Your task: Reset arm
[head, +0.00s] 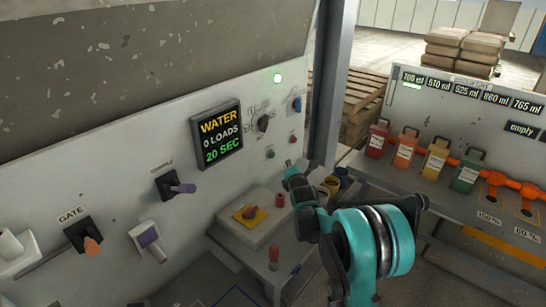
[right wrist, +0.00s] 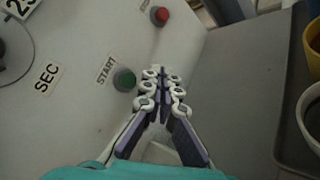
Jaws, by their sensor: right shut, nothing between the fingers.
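My right arm reaches in from the lower right of the head view, and its gripper (head: 290,165) is in front of the white panel, below the small buttons. In the right wrist view the right gripper (right wrist: 163,74) has its fingers together with nothing between them. The green START button (right wrist: 124,79) shows just left of the fingertips; I cannot tell the gap in depth. A red button (right wrist: 160,15) is further up. My left gripper is not in view.
The panel's screen (head: 217,134) reads WATER, 0 LOADS, 20 SEC. A GATE switch (head: 84,235) and a purple-handled lever (head: 175,186) are at left. A box with a red-and-yellow knob (head: 249,213) stands below. Several coloured canisters (head: 436,160) line the right bench.

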